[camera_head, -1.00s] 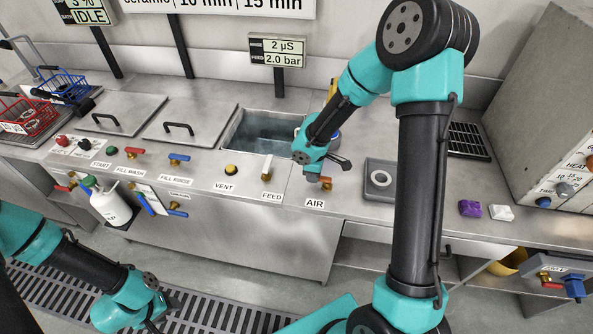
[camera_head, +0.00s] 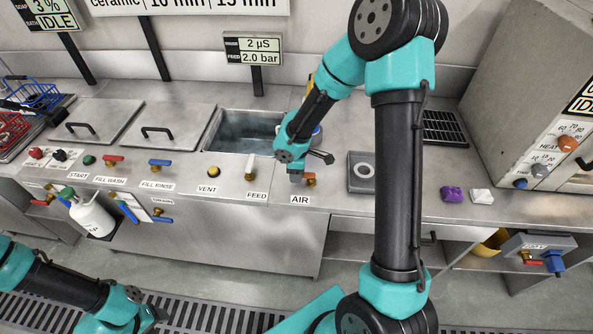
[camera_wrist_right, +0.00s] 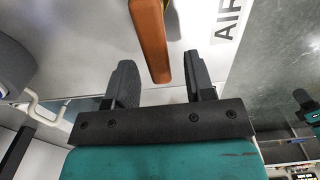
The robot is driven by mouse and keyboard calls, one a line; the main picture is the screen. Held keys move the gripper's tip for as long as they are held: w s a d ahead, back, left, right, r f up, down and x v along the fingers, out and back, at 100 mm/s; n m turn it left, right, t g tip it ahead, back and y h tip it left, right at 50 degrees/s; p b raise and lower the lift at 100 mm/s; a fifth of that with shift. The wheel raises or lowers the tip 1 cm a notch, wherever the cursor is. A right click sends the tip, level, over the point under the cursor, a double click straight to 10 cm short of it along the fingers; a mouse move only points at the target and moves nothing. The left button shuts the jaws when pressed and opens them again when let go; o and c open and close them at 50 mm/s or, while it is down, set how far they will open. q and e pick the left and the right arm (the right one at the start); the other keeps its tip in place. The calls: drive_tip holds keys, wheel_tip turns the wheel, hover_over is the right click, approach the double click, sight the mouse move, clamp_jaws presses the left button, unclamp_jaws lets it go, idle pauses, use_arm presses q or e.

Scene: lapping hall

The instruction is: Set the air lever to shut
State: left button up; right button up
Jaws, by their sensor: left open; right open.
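The air lever (camera_head: 309,180) is a small orange handle on the steel counter front, just above the AIR label (camera_head: 300,199). In the right wrist view its orange handle (camera_wrist_right: 151,35) reaches down between the two fingers. My right gripper (camera_wrist_right: 160,72) is open around the handle, with a gap on both sides. In the head view my right gripper (camera_head: 297,176) is at the lever and partly covers it. My left gripper (camera_head: 150,318) is low at the left, over the floor grating and far from the lever; its fingers are hard to make out.
The white FEED lever (camera_head: 250,167) and yellow VENT knob (camera_head: 213,172) are left of the air lever. An open basin (camera_head: 243,130) lies behind. A display (camera_head: 253,50) reads 2.0 bar.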

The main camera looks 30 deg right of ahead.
wheel_tip(320, 180, up, 18)
drive_tip(key=shift+f, duration=0.25)
idle(0.5)
drive_tip(key=shift+a+f, duration=0.1)
drive_tip(key=shift+f, duration=0.05)
